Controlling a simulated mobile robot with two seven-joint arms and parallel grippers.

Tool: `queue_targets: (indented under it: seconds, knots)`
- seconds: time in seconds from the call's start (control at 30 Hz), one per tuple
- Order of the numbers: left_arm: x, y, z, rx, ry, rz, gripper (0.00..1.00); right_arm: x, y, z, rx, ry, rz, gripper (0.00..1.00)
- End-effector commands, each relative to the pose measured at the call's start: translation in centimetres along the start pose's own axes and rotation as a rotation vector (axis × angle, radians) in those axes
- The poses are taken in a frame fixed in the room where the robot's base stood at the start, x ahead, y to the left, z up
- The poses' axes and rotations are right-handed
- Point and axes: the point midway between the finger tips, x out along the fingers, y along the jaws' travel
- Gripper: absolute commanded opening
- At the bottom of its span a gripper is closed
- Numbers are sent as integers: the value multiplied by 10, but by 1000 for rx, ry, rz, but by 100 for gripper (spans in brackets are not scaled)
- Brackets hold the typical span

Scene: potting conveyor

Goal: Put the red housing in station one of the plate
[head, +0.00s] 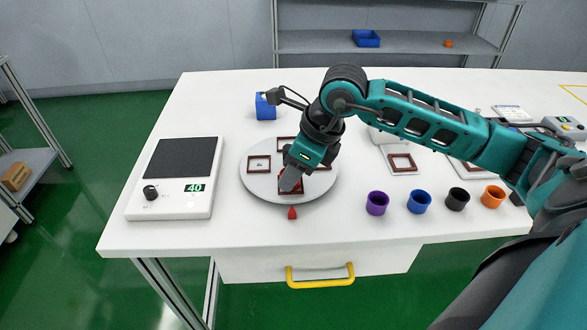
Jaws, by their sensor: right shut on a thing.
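The round white plate (257,185) lies on the table with several dark red square frames on it. A small red pointer (292,213) is at its front edge. My right gripper (290,184) reaches down over the front frame of the plate. It is shut on the red housing (283,176), of which only a little red shows beside the fingers. I cannot tell whether the housing touches the plate. I cannot read a station number in this view. My left gripper is not in view.
A white device with a dark pad (186,158) reading 40 stands left of the plate. Purple (377,203), blue (419,201), black (457,199) and orange (493,196) cups stand in a row to the right. A blue box (265,108) stands behind the plate.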

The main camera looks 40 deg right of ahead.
Motion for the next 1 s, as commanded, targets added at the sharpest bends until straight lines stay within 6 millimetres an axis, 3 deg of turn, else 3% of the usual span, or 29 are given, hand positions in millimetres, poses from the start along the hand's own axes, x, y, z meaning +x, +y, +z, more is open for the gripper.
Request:
queue_targets:
  seconds: [0.23, 0.27, 0.5, 0.83, 1.0]
  knots:
    - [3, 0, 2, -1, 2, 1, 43, 4, 0, -1, 0, -1, 0, 12]
    - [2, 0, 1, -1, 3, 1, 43, 3, 0, -1, 0, -1, 0, 41]
    - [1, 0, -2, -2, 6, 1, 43, 2, 0, -1, 0, 0, 0, 64]
    - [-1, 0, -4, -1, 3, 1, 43, -2, 0, 1, 0, -1, 0, 66]
    - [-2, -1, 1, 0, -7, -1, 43, -25, -2, 1, 0, -3, -5, 66]
